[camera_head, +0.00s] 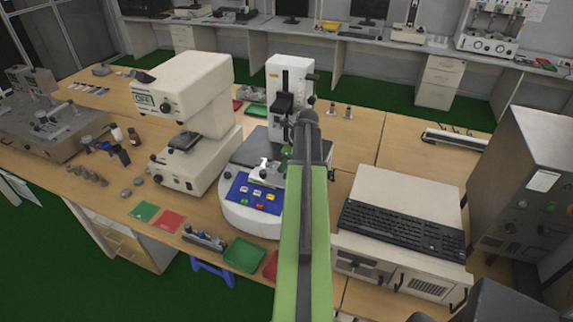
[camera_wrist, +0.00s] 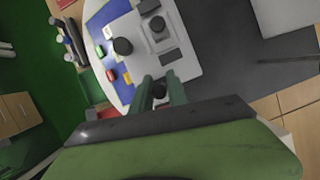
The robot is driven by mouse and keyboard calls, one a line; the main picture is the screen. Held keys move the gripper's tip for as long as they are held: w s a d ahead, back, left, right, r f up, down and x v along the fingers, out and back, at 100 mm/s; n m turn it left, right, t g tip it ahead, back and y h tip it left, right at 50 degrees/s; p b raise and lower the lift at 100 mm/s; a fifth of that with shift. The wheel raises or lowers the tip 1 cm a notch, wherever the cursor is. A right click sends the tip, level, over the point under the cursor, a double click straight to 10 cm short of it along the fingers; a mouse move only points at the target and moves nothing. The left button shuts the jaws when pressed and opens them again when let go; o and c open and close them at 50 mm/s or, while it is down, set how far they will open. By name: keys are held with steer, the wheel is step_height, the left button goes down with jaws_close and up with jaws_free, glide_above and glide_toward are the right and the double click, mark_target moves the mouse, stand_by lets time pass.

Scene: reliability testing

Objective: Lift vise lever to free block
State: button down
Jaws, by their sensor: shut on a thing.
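The vise, a light grey metal fixture (camera_wrist: 158,32), sits on the white tester base at the top middle of the wrist view. It also shows in the camera_head view (camera_head: 266,178), partly covered by my arm. My gripper (camera_wrist: 160,77) has two green fingers, shut on a dark round knob (camera_wrist: 160,91) in front of the vise. I cannot tell for certain that this knob is the end of the vise lever; its shaft is hidden. In the camera_head view my gripper (camera_head: 289,150) is largely behind my arm. The block cannot be made out clearly.
A blue panel (camera_wrist: 103,28) with coloured buttons lies left of the vise, with a black knob (camera_wrist: 122,46) beside it. A white tall instrument column (camera_head: 290,88) stands behind the vise. A beige microscope-like machine (camera_head: 190,110) stands left, a keyboard (camera_head: 400,228) right.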

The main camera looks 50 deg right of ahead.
steer(key=shift+a, duration=0.1)
steer(key=c, duration=1.4)
jaws_free()
steer(key=shift+c, duration=0.2)
steer(key=shift+s, duration=0.1)
steer(key=shift+r, duration=0.1)
steer(key=p+v, duration=1.6)
steer(key=v, duration=0.1)
steer(key=shift+r, duration=0.2)
steer(key=shift+f, duration=0.1)
